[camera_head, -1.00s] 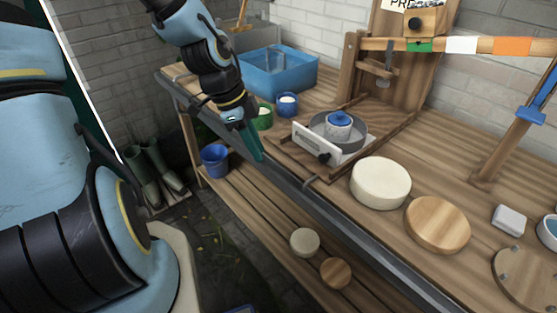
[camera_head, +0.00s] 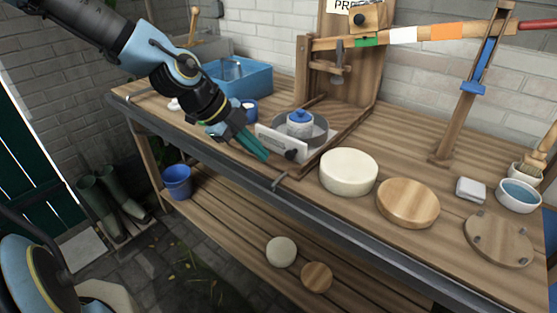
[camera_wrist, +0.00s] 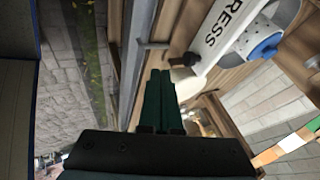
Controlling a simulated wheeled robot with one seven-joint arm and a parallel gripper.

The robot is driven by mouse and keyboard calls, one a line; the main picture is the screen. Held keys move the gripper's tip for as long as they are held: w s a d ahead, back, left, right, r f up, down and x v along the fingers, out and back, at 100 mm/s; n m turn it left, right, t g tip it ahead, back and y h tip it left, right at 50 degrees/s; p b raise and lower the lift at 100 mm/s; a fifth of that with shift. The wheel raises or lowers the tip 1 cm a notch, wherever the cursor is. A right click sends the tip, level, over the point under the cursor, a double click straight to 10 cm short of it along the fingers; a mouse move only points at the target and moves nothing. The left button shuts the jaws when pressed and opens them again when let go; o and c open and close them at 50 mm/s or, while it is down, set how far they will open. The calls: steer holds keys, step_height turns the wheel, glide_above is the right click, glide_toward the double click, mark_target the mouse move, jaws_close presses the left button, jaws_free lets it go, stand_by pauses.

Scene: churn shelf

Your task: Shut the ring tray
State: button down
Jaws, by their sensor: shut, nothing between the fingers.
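The ring tray's white front (camera_head: 281,143) with a dark knob (camera_head: 291,155) stands out at the front of the wooden press frame. A grey metal ring (camera_head: 318,133) with a blue-topped white piece (camera_head: 300,122) inside sits behind that front. The tray is pulled out toward the bench's front edge. In the wrist view the white front (camera_wrist: 220,32) carries the letters "RESS", with its dark knob (camera_wrist: 186,60) near my fingertips. My gripper (camera_head: 264,157) is shut and empty, its green fingers just in front of the tray front, left of the knob; I cannot tell whether they touch it.
A white cheese wheel (camera_head: 348,171) and a wooden disc (camera_head: 408,202) stand right of the tray. A blue basin (camera_head: 245,80) is behind my arm. The press lever (camera_head: 440,32) spans above. A hook (camera_head: 279,180) sits on the bench's front rail.

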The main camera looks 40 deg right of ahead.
steer(key=d+f, duration=0.1)
steer(key=d, duration=0.2)
steer(key=d+f, duration=0.1)
steer(key=shift+s+d+f+p, duration=0.1)
steer(key=shift+d+f+p, duration=0.15)
steer(key=shift+f+p, duration=0.15)
steer(key=shift+w+d+f, duration=0.1)
steer(key=shift+w+d, duration=0.1)
steer(key=shift+d, duration=0.45)
steer(key=shift+d, duration=0.1)
